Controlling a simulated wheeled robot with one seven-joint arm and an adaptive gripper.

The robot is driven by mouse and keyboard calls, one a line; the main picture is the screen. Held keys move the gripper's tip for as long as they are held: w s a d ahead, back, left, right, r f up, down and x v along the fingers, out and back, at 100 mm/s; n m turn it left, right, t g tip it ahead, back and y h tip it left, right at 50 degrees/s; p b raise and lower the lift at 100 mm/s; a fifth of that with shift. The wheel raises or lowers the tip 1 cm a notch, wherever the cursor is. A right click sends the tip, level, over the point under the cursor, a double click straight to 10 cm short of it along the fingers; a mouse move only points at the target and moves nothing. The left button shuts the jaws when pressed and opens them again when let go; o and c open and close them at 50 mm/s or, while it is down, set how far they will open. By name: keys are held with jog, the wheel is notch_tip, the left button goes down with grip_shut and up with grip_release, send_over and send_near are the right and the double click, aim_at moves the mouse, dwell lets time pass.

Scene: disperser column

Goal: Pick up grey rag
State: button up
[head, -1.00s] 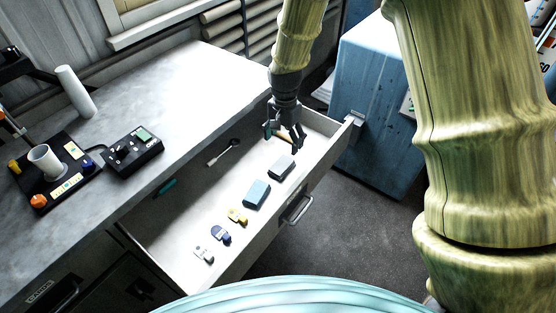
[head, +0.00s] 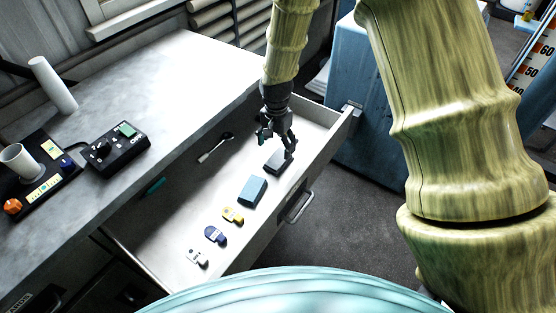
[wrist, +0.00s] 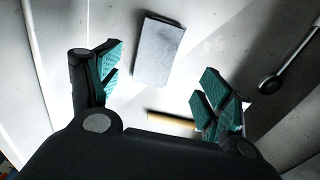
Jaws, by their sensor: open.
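The grey rag (head: 277,162) looks like a small flat rectangular block and lies in the open drawer, nearest the drawer's right end in the row of items. In the wrist view the grey rag (wrist: 158,50) lies flat ahead of the fingers, between their lines. My gripper (head: 277,147) is open and points down just over the rag, covering part of it in the head view. In the wrist view my gripper (wrist: 160,78) has its teal finger pads wide apart with nothing held between them.
A light blue block (head: 252,191) lies beside the rag, then yellow (head: 232,215), blue (head: 215,235) and white (head: 197,258) small items. A spoon-like tool (head: 216,148) lies further back. A wooden-coloured stick (wrist: 170,121) is near the right finger. Drawer walls (head: 325,153) surround the space.

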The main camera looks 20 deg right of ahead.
aim_at(278, 158)
jog(key=shift+s+d+f+p, duration=0.1)
jog(key=shift+s+f+p, duration=0.1)
jog(key=shift+f, duration=0.55)
jog(key=shift+s+d+f+p, duration=0.1)
jog(key=shift+f+p, duration=0.05)
jog(key=shift+f, duration=0.6)
jog(key=shift+s+f+p, duration=0.1)
jog(key=shift+f+p, duration=0.1)
jog(key=shift+f, duration=1.4)
jog(key=c, duration=1)
